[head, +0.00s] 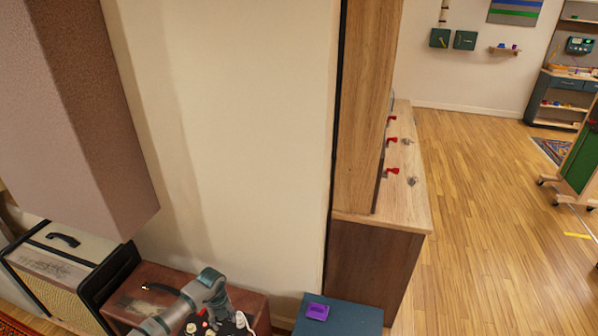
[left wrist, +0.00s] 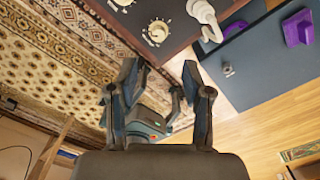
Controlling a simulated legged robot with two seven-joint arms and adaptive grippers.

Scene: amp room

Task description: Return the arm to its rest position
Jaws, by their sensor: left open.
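My left arm (head: 205,288) is grey-teal and bends over the reddish-brown wooden cabinet at the bottom of the head view. My left gripper (left wrist: 160,82) shows in the left wrist view with its fingers spread apart and nothing between them. Beyond the fingers are a patterned rug and the edge of a dark panel with pale knobs (left wrist: 158,32).
The reddish-brown cabinet (head: 135,292) stands beside an amplifier (head: 65,262). A blue box top (head: 345,318) carries a purple tray (head: 317,312). A wooden counter (head: 405,190) has several red-handled taps. Open wood floor (head: 480,220) lies at right.

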